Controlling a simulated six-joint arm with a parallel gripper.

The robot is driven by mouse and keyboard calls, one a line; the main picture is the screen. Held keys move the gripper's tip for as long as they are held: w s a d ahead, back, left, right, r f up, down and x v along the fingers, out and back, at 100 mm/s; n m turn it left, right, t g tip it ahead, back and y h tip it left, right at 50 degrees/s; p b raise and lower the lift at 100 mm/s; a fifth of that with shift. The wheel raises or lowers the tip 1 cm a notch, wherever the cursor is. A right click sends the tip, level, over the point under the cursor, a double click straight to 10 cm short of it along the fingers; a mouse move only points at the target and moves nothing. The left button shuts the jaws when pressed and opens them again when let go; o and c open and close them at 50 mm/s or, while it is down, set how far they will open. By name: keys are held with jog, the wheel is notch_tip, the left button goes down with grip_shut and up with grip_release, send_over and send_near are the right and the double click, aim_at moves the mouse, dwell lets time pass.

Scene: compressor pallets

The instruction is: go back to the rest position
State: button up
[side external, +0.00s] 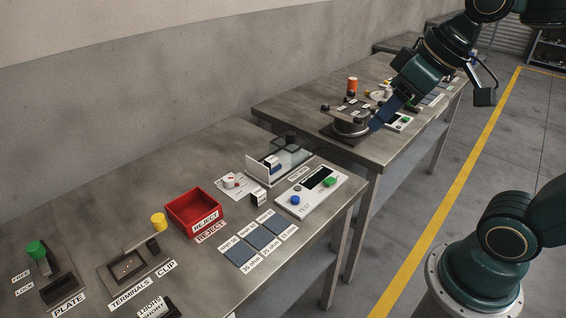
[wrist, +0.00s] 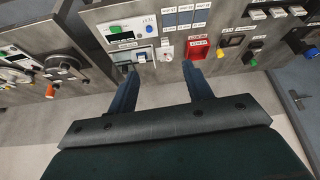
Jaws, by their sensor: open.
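My gripper (side external: 386,112) is at the upper right of the side view, its blue fingers pointing down and left. There it appears in front of the far bench (side external: 262,104); I cannot tell its exact height or distance from it. In the wrist view my gripper (wrist: 160,80) has its two blue fingers well apart, with nothing between them. Both fingers appear clear of the fixtures, over the bench edge and floor in that view. No rest position is marked in either view.
The near bench (side external: 130,215) carries a red reject bin (side external: 195,211), a white control panel (side external: 310,190), blue-grey pads (side external: 254,237) and a green-knobbed plate fixture (side external: 38,252). A round fixture (side external: 350,122) stands on the far bench. A yellow line (side external: 447,200) crosses the open floor.

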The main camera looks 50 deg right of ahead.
jog(key=s+d+f+m, duration=0.1)
jog(key=s+f, duration=0.2)
jog(key=s, duration=0.2)
jog(key=shift+s+f+h, duration=0.15)
jog(key=shift+s+h, duration=0.15)
jog(key=shift+s, duration=0.05)
